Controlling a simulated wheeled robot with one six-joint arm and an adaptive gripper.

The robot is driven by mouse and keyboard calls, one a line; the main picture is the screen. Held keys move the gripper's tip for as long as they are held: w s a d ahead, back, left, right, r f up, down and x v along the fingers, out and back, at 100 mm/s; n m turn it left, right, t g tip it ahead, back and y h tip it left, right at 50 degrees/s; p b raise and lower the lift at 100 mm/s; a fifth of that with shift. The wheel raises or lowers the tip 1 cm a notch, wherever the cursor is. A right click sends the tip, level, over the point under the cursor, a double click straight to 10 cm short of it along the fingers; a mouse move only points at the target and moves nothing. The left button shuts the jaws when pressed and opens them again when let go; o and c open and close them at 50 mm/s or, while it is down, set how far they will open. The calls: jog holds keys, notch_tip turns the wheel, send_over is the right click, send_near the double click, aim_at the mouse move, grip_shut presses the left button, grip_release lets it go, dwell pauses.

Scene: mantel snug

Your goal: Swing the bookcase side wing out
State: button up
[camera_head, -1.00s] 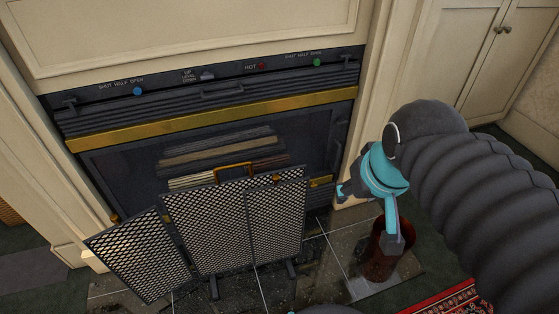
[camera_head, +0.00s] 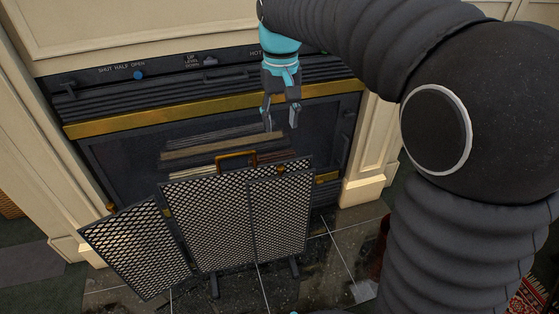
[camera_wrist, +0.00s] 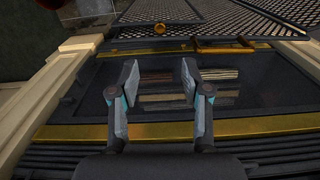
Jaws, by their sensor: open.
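A folding fire screen of black mesh stands before the fireplace. Its centre panel (camera_head: 212,225) has a brass handle (camera_head: 237,155) on top, which also shows in the wrist view (camera_wrist: 225,44). The left wing (camera_head: 137,250) is angled outward. The right wing (camera_head: 281,212) lies nearly flat over the right part of the centre panel. No bookcase is in view, so I cannot tell which wing is on its side. My gripper (camera_head: 281,120) is open and empty, above and behind the screen's top, in front of the fireplace; the wrist view (camera_wrist: 158,78) shows nothing between its fingers.
The fireplace has a brass trim bar (camera_head: 190,115) and a control strip with a blue knob (camera_head: 138,75). Logs (camera_head: 215,148) show behind the glass. A red bucket (camera_head: 382,250) is mostly hidden by my arm. The dark tiled hearth (camera_head: 330,240) right of the screen has free room.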

aim_at(280, 167)
notch_tip(280, 167, down, 14)
jog(key=shift+r+b, duration=0.2)
jog(key=shift+b, duration=1.05)
grip_shut()
